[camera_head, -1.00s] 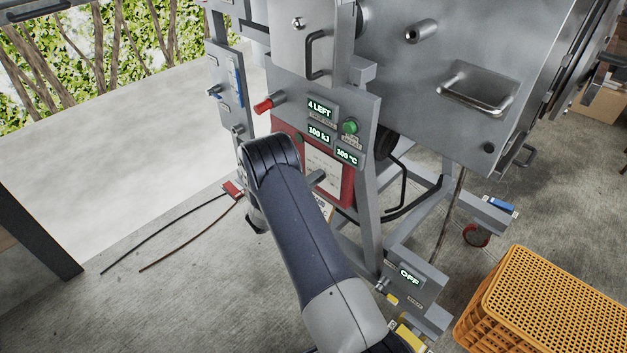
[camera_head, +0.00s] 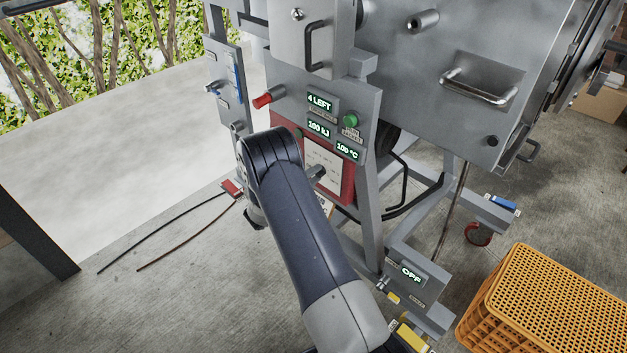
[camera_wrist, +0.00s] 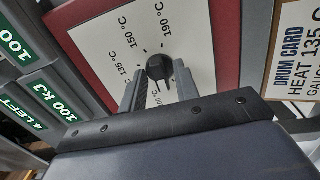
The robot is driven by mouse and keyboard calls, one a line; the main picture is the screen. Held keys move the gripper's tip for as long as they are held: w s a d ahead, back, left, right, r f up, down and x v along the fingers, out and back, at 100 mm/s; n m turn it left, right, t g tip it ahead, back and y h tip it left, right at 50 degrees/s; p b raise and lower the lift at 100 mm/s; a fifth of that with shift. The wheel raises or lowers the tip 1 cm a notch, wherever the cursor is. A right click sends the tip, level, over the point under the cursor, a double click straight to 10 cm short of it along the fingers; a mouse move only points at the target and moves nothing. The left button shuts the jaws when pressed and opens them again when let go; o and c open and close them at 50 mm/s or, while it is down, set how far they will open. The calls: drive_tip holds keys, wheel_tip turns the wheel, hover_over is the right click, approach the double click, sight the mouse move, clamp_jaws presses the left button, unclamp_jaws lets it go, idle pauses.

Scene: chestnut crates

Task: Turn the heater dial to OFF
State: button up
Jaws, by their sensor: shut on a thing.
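The heater dial (camera_wrist: 158,67) is a dark round knob on a white plate (camera_wrist: 103,40) in the wrist view. The plate is printed with 190 °C, 150 °C, 135 °C and a partly hidden mark below. My gripper (camera_wrist: 158,80) has its two grey fingers at either side of the dial, shut on it. Where the dial points is hard to tell, and no OFF mark shows on the plate.
Green displays (camera_head: 319,102) read 4 LEFT, 100 kJ and 100 °C. A red knob (camera_head: 263,101) and a green button (camera_head: 351,119) stick out nearby. A lower box with an OFF display (camera_head: 412,273) and an orange crate (camera_head: 545,310) stand at right. A drum card (camera_wrist: 297,55) is beside the panel.

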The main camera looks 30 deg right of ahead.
drive_tip(key=n+b, duration=0.2)
drive_tip(key=n, duration=0.2)
drive_tip(key=shift+n, duration=0.3)
idle(0.3)
clamp_jaws()
drive_tip(key=o, duration=0.6)
unclamp_jaws()
drive_tip(key=shift+a, duration=0.15)
drive_tip(key=v, duration=1)
drive_tip(key=shift+a+p, duration=0.3)
